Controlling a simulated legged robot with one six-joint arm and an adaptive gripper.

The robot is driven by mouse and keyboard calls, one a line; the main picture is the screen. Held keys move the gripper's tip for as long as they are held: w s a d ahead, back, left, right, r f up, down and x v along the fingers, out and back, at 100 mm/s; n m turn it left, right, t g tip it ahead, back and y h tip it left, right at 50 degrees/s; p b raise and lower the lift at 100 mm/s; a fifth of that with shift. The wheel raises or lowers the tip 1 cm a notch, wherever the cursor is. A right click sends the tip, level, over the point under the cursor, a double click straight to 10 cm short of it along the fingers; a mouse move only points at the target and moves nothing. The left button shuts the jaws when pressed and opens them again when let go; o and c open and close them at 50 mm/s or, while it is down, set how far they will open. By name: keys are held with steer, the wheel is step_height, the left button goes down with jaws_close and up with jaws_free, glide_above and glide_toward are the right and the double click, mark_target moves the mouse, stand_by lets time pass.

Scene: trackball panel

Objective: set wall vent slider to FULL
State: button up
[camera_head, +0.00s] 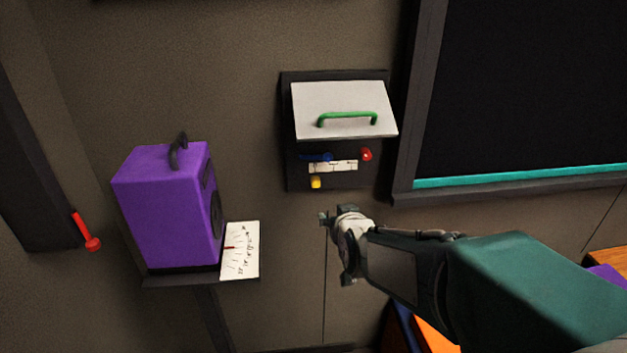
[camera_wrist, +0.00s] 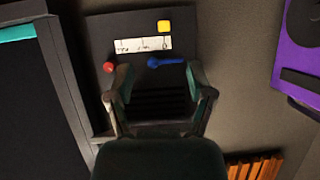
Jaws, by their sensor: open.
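A dark wall panel (camera_head: 298,178) carries a white scale strip (camera_head: 333,166) with marks too small to read. A blue handle (camera_head: 316,157), which looks like the slider, sits along the strip's upper edge at its left end. In the wrist view the panel appears turned over, with the blue handle (camera_wrist: 166,62) below the strip (camera_wrist: 143,45) at its right part. My gripper (camera_head: 337,248) is open and empty, below the panel in the head view. In the wrist view the gripper (camera_wrist: 159,72) frames the blue handle between its fingertips; contact is not visible.
A red knob (camera_head: 366,154) and a yellow button (camera_head: 316,182) are near the strip. A white flap (camera_head: 340,98) with a green handle (camera_head: 347,117) juts above. A purple box (camera_head: 168,215) stands on a shelf at left, beside a dial card (camera_head: 240,262). A dark framed board is at right.

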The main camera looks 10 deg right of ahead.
mark_target(316, 184)
steer(key=w+f+t, duration=0.1)
steer(key=w, duration=0.5)
steer(key=w+a+f+t, duration=0.1)
steer(key=w+f+t, duration=0.1)
steer(key=w, duration=0.5)
steer(key=w+f+t, duration=0.1)
steer(key=w+t, duration=0.1)
steer(key=w, duration=0.4)
steer(key=shift+w+a+f+h, duration=0.3)
steer(key=shift+w+a+f, duration=0.05)
steer(key=shift+f, duration=0.05)
jaws_close()
